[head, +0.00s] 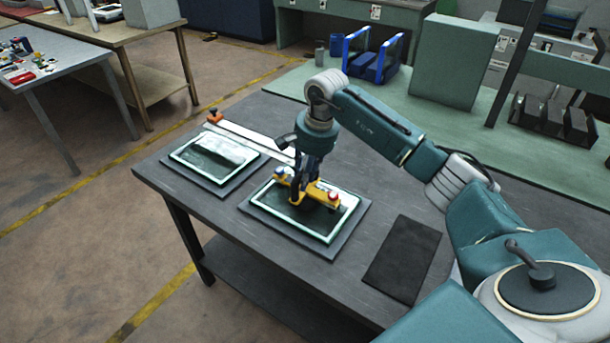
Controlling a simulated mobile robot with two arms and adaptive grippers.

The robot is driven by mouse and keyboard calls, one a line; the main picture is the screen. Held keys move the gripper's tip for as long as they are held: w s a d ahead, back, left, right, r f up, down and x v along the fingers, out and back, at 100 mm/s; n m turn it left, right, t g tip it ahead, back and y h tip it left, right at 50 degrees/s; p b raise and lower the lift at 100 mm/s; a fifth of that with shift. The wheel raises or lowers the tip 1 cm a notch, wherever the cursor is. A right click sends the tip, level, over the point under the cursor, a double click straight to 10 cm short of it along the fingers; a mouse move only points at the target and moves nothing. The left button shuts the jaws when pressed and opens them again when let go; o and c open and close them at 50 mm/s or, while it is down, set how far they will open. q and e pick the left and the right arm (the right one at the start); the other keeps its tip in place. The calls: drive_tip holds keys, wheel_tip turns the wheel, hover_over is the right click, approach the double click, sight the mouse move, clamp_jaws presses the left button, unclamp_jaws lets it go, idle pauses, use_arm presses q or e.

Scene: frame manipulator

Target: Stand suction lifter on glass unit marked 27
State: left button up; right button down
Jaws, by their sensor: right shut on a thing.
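My right gripper (303,188) is shut on the lifter from above. I cannot tell whether the lifter touches the glass. This glass unit lies on a dark pad on the dark table. A second glass unit (212,157) lies on its own pad to the left. No number marking is readable on either unit. The gripper and lifter hide part of the right-hand glass. My left gripper is not in view.
A long metal bar clamp (250,138) with orange ends lies behind the glass units. A black mat (403,258) lies on the table to the right. A green bench (300,83) with blue racks stands behind. A grey table (60,70) with small tools is at the left.

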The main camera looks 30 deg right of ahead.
drive_tip(key=c, duration=1.4)
unclamp_jaws()
drive_tip(key=shift+r, duration=0.1)
drive_tip(key=shift+o, duration=0.2)
wheel_tip(320, 180, up, 12)
drive_tip(key=s, duration=0.2)
drive_tip(key=shift+d, duration=0.45)
drive_tip(key=shift+s+f, duration=0.15)
drive_tip(key=shift+f, duration=0.05)
